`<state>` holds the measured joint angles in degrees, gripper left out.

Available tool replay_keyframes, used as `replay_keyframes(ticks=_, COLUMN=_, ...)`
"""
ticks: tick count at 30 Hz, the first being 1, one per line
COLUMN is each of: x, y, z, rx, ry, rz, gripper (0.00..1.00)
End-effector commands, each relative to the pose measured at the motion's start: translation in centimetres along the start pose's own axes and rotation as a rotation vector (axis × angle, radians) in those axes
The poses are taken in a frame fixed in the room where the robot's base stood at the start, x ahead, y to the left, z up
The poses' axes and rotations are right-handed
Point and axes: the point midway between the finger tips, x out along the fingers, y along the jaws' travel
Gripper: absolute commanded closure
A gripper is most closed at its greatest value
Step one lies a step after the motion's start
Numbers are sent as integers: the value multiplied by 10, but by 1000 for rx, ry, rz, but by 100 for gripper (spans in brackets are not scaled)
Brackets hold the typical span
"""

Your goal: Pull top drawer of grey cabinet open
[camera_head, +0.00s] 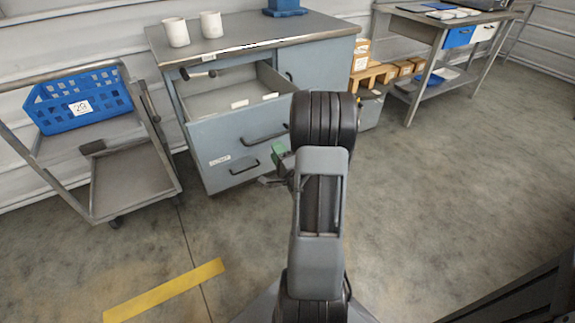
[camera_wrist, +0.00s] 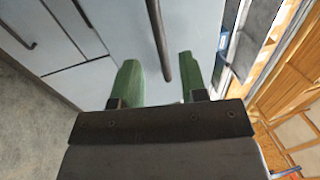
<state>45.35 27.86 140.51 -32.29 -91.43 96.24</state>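The grey cabinet (camera_head: 325,62) stands beyond my arm. Its top drawer (camera_head: 222,136) is pulled out, and I look down into its open box. A dark bar handle (camera_head: 264,136) is on the front, with another handle (camera_head: 244,168) lower down. My gripper (camera_head: 279,157) is at the right part of the front, partly hidden by my arm. In the wrist view its green fingers (camera_wrist: 158,77) are apart. A dark handle (camera_wrist: 157,38) shows between them, nearer the right finger; nothing is clamped. I cannot tell whether they touch it.
Two white cups (camera_head: 193,30) stand on the cabinet top. A cart (camera_head: 129,183) with a blue basket (camera_head: 80,101) is at the left. Wooden shelving with boxes (camera_head: 375,76) and a workbench (camera_head: 440,40) are at the right. The floor at right is clear.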

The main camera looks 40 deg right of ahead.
Motion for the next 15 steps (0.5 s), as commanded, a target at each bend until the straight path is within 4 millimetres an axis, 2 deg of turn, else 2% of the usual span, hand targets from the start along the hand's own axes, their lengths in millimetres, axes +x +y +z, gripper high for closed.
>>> replay_keyframes(ticks=1, x=-14, y=-1, z=-1, rx=3, ry=6, rz=4, gripper=61)
replay_keyframes(ticks=5, x=-45, y=0, z=-1, rx=4, ry=7, rz=4, gripper=61)
replay_keyframes(ticks=7, x=-48, y=-6, z=-1, rx=4, ry=1, rz=7, gripper=61)
replay_keyframes(ticks=15, x=-63, y=-3, z=-1, rx=1, ry=-1, rz=5, gripper=61)
